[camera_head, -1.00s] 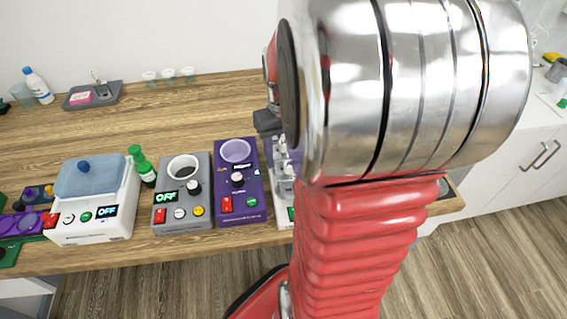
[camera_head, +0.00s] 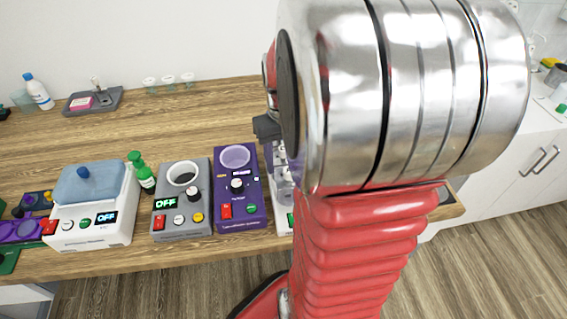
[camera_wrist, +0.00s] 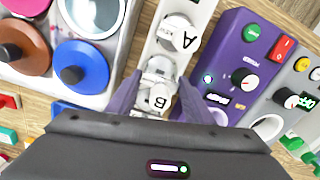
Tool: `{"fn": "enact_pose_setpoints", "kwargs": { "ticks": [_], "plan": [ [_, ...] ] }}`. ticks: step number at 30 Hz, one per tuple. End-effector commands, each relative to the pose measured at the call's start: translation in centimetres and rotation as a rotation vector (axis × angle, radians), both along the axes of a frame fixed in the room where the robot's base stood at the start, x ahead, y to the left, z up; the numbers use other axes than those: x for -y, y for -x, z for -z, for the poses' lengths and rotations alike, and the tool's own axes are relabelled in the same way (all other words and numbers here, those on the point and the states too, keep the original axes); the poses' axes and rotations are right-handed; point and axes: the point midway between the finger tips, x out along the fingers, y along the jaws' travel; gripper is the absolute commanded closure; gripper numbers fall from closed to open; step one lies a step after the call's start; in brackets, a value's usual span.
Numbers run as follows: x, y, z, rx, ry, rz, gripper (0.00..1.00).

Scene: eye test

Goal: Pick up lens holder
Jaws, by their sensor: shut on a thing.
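In the wrist view, my gripper (camera_wrist: 160,80) has its two purple fingers on either side of a pale, shiny piece marked B (camera_wrist: 158,98), and is shut on it. I take this piece for the lens holder; its lower part is hidden by the gripper body. It is at or over a narrow white device (camera_wrist: 152,48), and I cannot tell whether it is lifted off. A similar round piece marked A (camera_wrist: 180,34) sits farther along that device. In the head view, my arm hides most of the white device (camera_head: 283,218) and the fingers.
A purple device (camera_head: 256,205) stands close beside the white one, with a grey device (camera_head: 170,232) marked OFF farther left. A green bottle (camera_head: 146,180) stands behind. In the wrist view, a machine with brown and blue round parts (camera_wrist: 80,66) is close on the left.

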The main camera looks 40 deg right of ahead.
Motion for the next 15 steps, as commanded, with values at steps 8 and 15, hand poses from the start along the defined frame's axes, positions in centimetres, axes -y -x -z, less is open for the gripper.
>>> {"fn": "enact_pose_setpoints", "kwargs": {
  "ticks": [8, 15],
  "plan": [
    [0.1, -0.1, -2.6, 0.003, 0.002, 0.000, 0.76],
    [0.1, -0.1, -7.7, 0.005, 0.004, 0.000, 0.76]
  ]
}}
